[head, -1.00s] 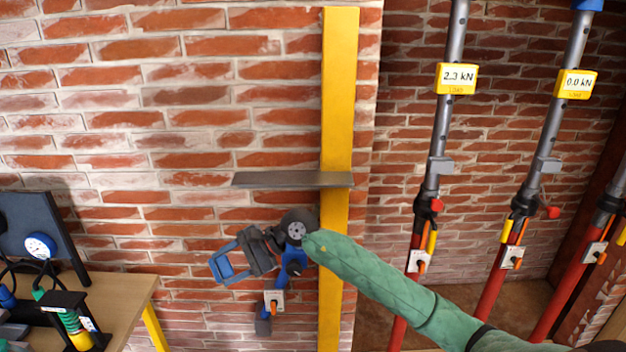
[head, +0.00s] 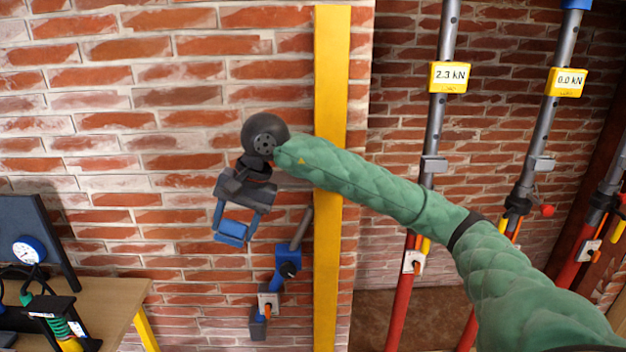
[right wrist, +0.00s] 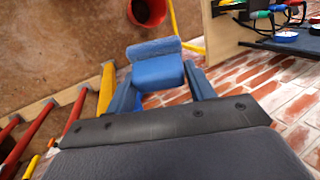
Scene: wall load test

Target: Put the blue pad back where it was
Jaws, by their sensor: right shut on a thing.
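The blue pad (head: 231,231) is a small block held between the fingers of my right gripper (head: 234,222). The gripper is shut on it and points down in front of the brick wall, left of the yellow post. In the right wrist view the pad (right wrist: 157,72) spans the two blue-grey fingers, with a paler, rough-looking strip along its far edge. My left gripper is not in view.
A blue prop (head: 287,262) with a tilted grey tube is low at the wall, right of the gripper. The yellow post (head: 331,60) stands beside it. Red-and-grey props with load displays (head: 449,77) stand right. A table (head: 112,296) with a monitor and gauge is at lower left.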

